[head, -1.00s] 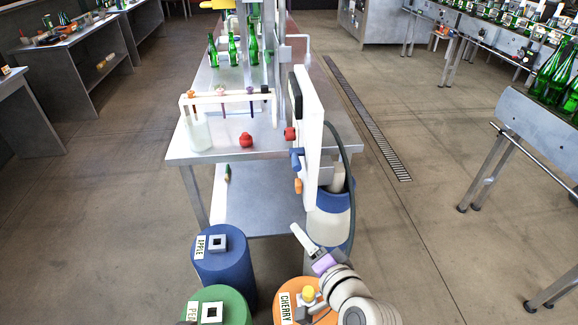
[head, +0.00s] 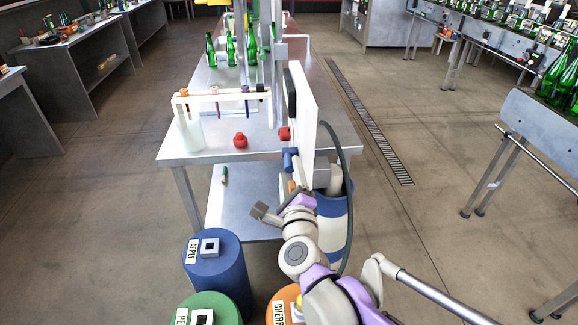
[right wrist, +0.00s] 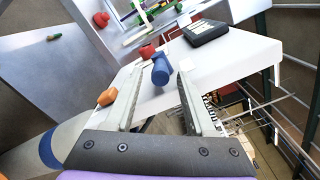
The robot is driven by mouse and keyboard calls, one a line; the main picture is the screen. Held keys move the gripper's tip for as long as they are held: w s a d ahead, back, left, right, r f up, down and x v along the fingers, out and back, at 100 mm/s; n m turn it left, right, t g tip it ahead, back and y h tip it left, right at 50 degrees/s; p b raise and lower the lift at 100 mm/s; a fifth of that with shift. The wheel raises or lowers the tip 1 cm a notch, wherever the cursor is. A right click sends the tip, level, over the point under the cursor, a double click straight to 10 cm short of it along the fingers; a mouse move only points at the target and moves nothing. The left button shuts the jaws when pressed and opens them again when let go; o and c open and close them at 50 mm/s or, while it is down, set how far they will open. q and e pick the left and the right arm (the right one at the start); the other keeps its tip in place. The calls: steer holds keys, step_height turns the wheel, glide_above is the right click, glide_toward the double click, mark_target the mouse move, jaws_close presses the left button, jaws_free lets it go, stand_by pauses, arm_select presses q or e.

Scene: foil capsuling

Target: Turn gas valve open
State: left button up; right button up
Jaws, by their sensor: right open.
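A white upright panel (head: 305,120) at the table's end carries a red knob (head: 285,133), a blue handle (head: 289,158) and an orange knob (head: 292,186), one below another. No label shows which of them is the gas valve. My right gripper (head: 262,212) is low in front of the panel, left of the orange knob. In the right wrist view its two fingers are spread and empty, with the blue handle (right wrist: 161,70) seen between their tips. The red knob (right wrist: 147,51) lies beyond, and the orange knob (right wrist: 107,96) is just left of the left finger. My left gripper is out of view.
A blue-and-white cylinder (head: 333,225) with a dark hose stands beside the panel. Blue (head: 217,270) and green (head: 212,308) drums stand in front; an orange drum is mostly hidden by my arm. The metal table (head: 190,154) holds a rack and green bottles.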

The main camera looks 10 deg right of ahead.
steer(key=shift+w, duration=1.45)
jaws_close()
